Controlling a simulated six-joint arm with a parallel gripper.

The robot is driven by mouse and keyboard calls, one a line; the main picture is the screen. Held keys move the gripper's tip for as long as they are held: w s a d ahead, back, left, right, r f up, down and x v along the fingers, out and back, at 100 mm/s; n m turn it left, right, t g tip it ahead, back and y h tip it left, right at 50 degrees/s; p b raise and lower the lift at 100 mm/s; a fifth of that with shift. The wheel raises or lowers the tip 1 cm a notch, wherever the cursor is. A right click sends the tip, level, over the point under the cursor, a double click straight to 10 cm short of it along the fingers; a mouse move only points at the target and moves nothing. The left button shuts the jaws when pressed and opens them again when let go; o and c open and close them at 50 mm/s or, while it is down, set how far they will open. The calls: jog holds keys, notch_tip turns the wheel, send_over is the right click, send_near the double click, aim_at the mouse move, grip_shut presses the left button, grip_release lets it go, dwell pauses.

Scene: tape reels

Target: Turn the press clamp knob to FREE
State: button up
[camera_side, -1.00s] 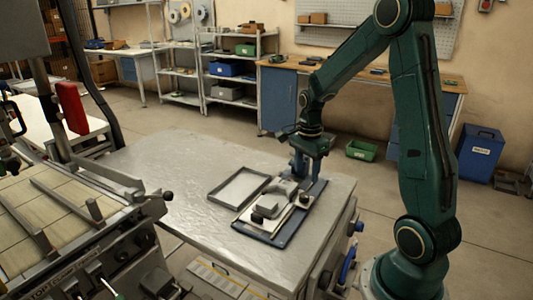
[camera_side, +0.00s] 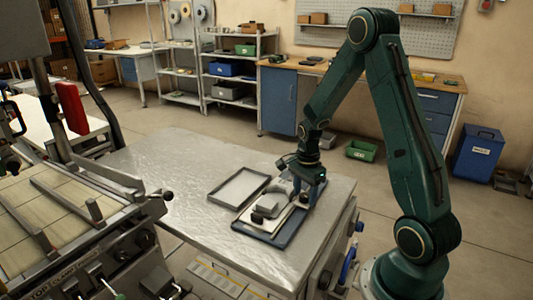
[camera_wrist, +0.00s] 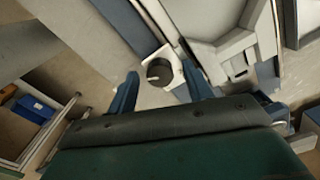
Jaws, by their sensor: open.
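The press clamp knob (camera_wrist: 159,72) is a round black knob with a pale pointer line on a light plate in the wrist view. Its label cannot be read. In the side view the knob is hidden by my gripper. The press (camera_side: 266,207) is a grey block on a dark blue base plate (camera_side: 262,235) on the metal table. My gripper (camera_wrist: 160,70) is open, its two blue fingers on either side of the knob in the picture. In the side view my gripper (camera_side: 303,200) is low over the press's right side. Contact with the knob cannot be told.
An empty shallow tray (camera_side: 215,198) lies left of the press. A machine with a tiled bed (camera_side: 30,245) stands at the left. The table (camera_side: 160,160) is clear at its back and left. A green crate (camera_side: 361,150) and blue bin (camera_side: 478,153) stand on the floor behind.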

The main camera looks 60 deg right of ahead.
jog(key=c, duration=1)
jog(key=shift+n, duration=0.4)
jog(key=n, duration=0.8)
jog(key=shift+n, duration=0.4)
jog(key=n, duration=0.4)
jog(key=shift+n, duration=0.3)
jog(key=n, duration=0.4)
jog(key=shift+n, duration=0.4)
